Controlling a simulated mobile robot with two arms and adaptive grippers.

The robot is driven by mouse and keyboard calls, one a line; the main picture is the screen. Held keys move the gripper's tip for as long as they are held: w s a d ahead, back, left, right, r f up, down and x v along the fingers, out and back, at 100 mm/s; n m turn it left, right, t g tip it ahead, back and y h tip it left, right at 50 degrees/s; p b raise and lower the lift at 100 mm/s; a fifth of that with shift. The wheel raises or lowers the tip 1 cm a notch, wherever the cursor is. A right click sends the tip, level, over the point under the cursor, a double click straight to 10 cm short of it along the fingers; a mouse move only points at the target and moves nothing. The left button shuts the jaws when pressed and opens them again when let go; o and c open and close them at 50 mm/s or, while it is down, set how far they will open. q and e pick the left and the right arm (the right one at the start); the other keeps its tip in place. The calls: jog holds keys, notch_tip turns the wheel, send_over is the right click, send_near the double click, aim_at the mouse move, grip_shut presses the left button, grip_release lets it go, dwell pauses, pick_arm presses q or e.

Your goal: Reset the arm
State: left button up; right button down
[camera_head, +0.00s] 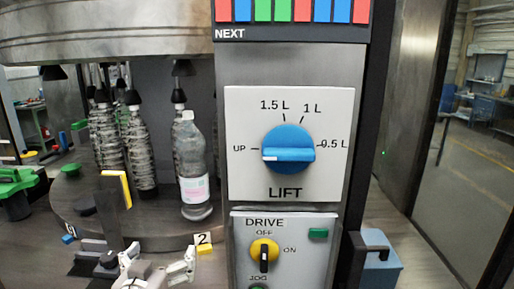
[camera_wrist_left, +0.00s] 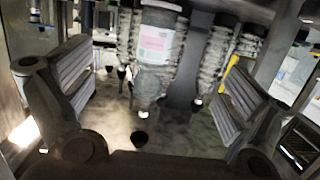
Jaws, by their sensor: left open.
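My left gripper (camera_head: 158,268) shows at the bottom left of the head view, in front of the machine's round table. In the left wrist view its two ribbed fingers (camera_wrist_left: 155,100) stand wide apart with nothing gripped. A clear bottle with a white and pink label (camera_head: 194,188) stands upright on the round table, beyond the gripper. It shows between and beyond the fingers in the left wrist view (camera_wrist_left: 157,45). My right gripper is in neither view.
A control panel with a blue LIFT knob (camera_head: 288,149) and a yellow DRIVE switch (camera_head: 264,253) stands right of the gripper. The round metal table (camera_head: 150,222) carries several ribbed columns behind the bottle. A blue box with a black handle (camera_head: 378,262) is at lower right.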

pick_arm(q)
jog(key=s+f+g, duration=0.7)
jog(key=s+f, duration=0.7)
jog(key=f, duration=0.5)
jog(key=s+f+m+g, duration=0.2)
jog(key=s+f+g, duration=0.4)
jog(key=s, duration=0.8)
notch_tip(320, 180, down, 30)
jog(key=s, duration=0.3)
jog(key=s+a+f+g+b, duration=0.1)
jog(key=s+a+f+g, duration=0.1)
jog(key=s+f, duration=1.3)
jog(key=shift+s+a+f, duration=0.2)
jog(key=shift+s+a, duration=0.15)
jog(key=shift+a, duration=0.3)
